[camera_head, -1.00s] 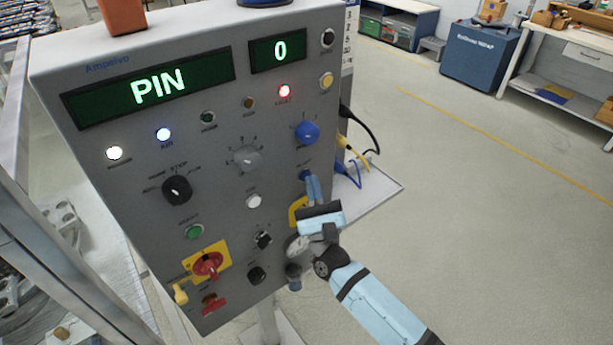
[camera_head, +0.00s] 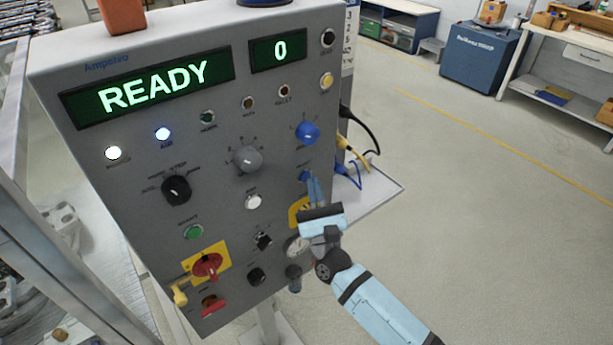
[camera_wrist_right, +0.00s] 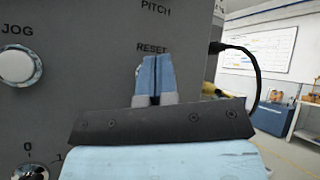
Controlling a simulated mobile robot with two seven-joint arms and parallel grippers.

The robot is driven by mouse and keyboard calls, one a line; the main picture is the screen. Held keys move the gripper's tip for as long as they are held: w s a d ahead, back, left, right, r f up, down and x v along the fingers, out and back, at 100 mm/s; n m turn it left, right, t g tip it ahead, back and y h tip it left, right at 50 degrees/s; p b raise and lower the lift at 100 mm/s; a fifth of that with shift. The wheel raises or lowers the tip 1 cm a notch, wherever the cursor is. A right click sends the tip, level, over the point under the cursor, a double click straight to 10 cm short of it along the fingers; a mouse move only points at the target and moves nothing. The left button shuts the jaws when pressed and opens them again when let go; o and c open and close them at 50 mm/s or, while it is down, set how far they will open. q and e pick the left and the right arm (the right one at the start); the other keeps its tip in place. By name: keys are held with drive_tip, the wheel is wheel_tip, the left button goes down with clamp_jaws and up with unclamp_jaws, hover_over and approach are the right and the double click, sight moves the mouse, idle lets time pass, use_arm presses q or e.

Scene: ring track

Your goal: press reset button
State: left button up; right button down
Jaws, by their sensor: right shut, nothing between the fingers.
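The blue reset button (camera_head: 305,175) is on the right side of the grey control panel (camera_head: 222,120). My right gripper (camera_head: 313,184) is shut and empty, its blue fingertips right at the button's lower right. In the right wrist view the shut fingers (camera_wrist_right: 155,68) stand just below the RESET label and hide most of the button; I cannot tell whether they touch it. The main display (camera_head: 154,88) reads READY and the small display (camera_head: 277,51) reads 0. The fault lamp (camera_head: 282,90) is dark. My left gripper is not in view.
Cables (camera_head: 355,155) hang at the panel's right side. The floor to the right is open.

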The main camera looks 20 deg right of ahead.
drive_tip(key=shift+s+d, duration=0.1)
drive_tip(key=shift+s, duration=0.25)
drive_tip(key=s, duration=0.1)
drive_tip(key=s+d, duration=0.1)
drive_tip(key=s, duration=0.2)
drive_tip(key=shift+s+d, duration=0.35)
drive_tip(key=shift+d, duration=0.05)
idle(0.7)
